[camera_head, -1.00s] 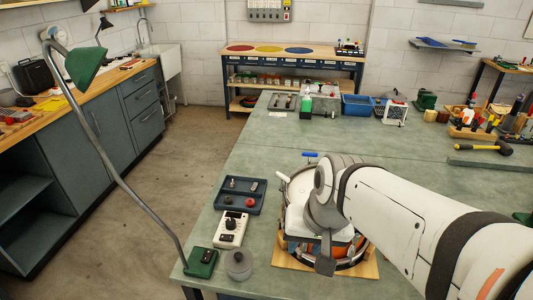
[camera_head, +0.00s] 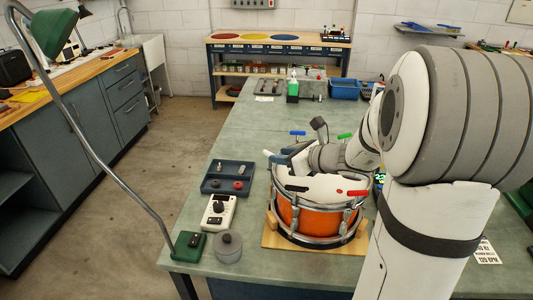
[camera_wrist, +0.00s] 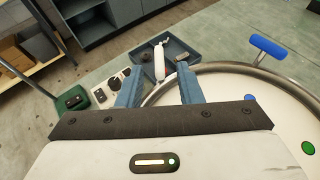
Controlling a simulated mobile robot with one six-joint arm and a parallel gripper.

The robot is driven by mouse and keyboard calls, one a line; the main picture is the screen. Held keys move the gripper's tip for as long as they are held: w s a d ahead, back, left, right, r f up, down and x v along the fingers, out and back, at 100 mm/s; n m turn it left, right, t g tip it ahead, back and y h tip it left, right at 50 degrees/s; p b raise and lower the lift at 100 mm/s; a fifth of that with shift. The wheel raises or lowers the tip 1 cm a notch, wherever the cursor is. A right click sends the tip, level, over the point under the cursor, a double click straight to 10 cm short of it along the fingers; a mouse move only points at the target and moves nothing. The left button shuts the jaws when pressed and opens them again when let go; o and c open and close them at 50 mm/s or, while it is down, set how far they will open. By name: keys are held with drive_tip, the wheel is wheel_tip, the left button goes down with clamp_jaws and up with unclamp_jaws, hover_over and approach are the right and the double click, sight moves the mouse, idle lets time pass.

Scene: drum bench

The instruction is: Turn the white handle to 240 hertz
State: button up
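The orange drum (camera_head: 303,219) sits on a wooden base, with coloured handles around its rim. The white handle (camera_head: 269,154) sticks out at the drum's left rim; in the wrist view the white handle (camera_wrist: 160,62) lies between the fingertips. My gripper (camera_head: 279,159) is at that rim, its blue fingers apart. In the wrist view my gripper (camera_wrist: 158,88) is open, with gaps visible on both sides of the handle. The blue handle (camera_head: 297,133), green handle (camera_head: 345,136) and red handle (camera_head: 357,192) stand elsewhere on the rim. I can read no hertz value.
A dark tray (camera_head: 228,178) with small parts lies left of the drum. A white box with a black knob (camera_head: 218,211), a grey round pot (camera_head: 228,246) and the green lamp base (camera_head: 188,246) stand near the bench's front left corner.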

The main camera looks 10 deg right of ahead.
sight(265, 154)
drive_tip(key=x, duration=0.7)
drive_tip(key=shift+s, duration=0.1)
drive_tip(key=shift+c, duration=0.4)
clamp_jaws()
